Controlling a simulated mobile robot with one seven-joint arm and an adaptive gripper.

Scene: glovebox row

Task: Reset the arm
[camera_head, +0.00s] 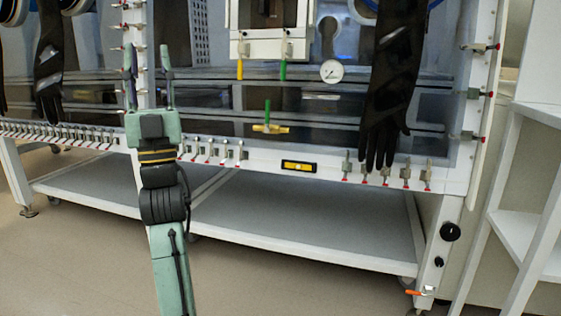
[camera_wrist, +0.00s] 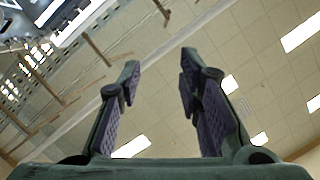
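My gripper (camera_head: 149,62) is at the top of my raised green arm, left of the middle in the head view. Its two fingers point up and stand apart, with nothing between them. In the wrist view my gripper (camera_wrist: 158,85) is also open and empty, with the ceiling behind its fingers. In the head view the gripper shows in front of the glovebox frame. I cannot tell how far it is from the frame.
Black gloves hang on the glovebox front, one at the right (camera_head: 388,85) and one at the left (camera_head: 50,60). A lower shelf (camera_head: 300,232) is bare. White shelving (camera_head: 530,190) stands at the right.

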